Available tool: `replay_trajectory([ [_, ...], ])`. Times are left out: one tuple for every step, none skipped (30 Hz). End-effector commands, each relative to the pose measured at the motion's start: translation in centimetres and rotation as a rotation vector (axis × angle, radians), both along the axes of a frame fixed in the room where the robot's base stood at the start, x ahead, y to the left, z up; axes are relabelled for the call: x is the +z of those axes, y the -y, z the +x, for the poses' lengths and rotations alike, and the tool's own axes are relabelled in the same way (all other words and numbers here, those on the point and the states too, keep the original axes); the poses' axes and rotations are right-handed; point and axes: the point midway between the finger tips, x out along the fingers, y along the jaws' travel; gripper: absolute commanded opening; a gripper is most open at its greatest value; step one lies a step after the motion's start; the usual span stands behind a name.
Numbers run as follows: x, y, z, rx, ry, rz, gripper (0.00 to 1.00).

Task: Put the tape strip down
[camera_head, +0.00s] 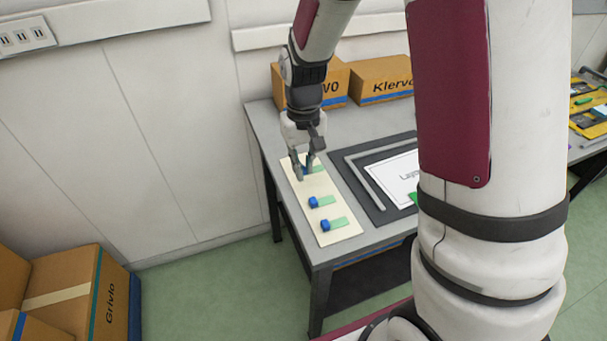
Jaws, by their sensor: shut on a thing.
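My gripper (304,172) points down over the far end of a cream board (297,207) on the grey table. It is shut on a tape strip (319,169), green with a blue end at the fingers. The fingers partly hide the blue end. I cannot tell whether this strip touches the board. Two similar green strips with blue blocks at their left ends lie on the board nearer the front: a middle strip (326,200) and a front strip (337,223).
Right of the board lies a dark mat (378,214) with a grey bar (365,184) and a white sheet (395,173). Cardboard boxes (380,78) stand at the table's back against the wall. My arm hides part of the table's right side. More boxes (62,290) stand on the floor at left.

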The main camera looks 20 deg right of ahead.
Motion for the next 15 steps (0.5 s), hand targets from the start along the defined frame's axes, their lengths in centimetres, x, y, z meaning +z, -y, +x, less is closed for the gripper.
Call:
replay_trajectory([
  [-0.4, 0.0, 0.0, 0.000, -0.002, 0.000, 0.03],
  [-0.7, 0.0, -0.1, 0.000, -0.003, 0.000, 0.03],
  [-1.3, 0.0, -0.1, 0.000, -0.005, 0.000, 0.03],
  [-1.7, 0.0, -0.1, 0.000, -0.005, 0.000, 0.03],
  [-2.1, 0.0, -0.1, 0.000, -0.005, 0.000, 0.03],
  [-2.7, 0.0, -0.1, 0.000, -0.005, 0.000, 0.03],
  [-3.0, 0.0, -0.1, 0.000, -0.004, 0.000, 0.03],
  [-3.2, 0.0, -0.1, 0.000, -0.003, 0.000, 0.03],
  [-3.4, 0.0, -0.1, 0.000, -0.002, 0.000, 0.03],
  [-3.4, 0.0, 0.0, 0.000, -0.001, 0.000, 0.03],
  [-3.4, 0.0, 0.0, 0.000, 0.000, 0.000, 0.03],
  [-3.4, 0.0, 0.0, 0.000, 0.000, 0.000, 0.03],
  [-3.4, 0.0, 0.0, 0.000, 0.000, 0.000, 0.03],
  [-3.4, 0.0, 0.0, 0.000, 0.000, 0.000, 0.03],
  [-3.4, 0.1, 0.0, 0.000, 0.000, 0.000, 0.03],
])
